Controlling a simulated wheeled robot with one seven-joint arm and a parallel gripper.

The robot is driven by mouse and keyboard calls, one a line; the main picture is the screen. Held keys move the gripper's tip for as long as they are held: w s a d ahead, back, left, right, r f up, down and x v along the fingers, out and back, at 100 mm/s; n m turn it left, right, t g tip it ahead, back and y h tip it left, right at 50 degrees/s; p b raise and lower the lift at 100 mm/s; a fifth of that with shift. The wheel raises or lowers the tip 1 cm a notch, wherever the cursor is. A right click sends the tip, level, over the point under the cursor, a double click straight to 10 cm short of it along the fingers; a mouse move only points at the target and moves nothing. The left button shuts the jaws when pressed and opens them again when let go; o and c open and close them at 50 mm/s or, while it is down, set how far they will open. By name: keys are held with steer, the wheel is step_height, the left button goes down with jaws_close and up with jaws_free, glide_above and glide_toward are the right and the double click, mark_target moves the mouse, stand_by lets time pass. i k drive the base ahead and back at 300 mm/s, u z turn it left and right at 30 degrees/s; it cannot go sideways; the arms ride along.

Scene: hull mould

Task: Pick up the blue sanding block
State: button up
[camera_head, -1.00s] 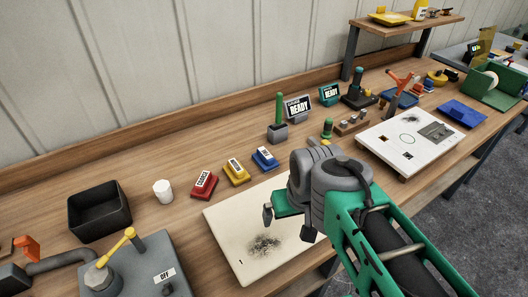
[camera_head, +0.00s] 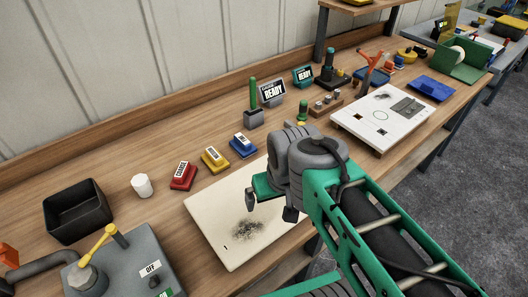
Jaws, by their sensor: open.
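The blue sanding block (camera_head: 243,145) lies on the wooden bench, with a white label on its top. It is the rightmost of a row with a yellow block (camera_head: 215,160) and a red block (camera_head: 183,176). My gripper (camera_head: 270,206) is open and points down over the cream panel (camera_head: 215,215), nearer the bench's front edge than the blue block. Its fingers are apart and look empty. The gripper is clear of the blue block, which shows in full.
A white cup (camera_head: 142,185) and a black bin (camera_head: 78,210) are at left. A white board (camera_head: 382,117) lies at right.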

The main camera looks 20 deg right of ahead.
mark_target(240, 144)
steer(key=k, duration=0.5)
steer(key=u, duration=3.9)
steer(key=k, duration=1.35)
steer(key=z, duration=1.5)
steer(key=i, duration=0.5)
steer(key=z, duration=0.1)
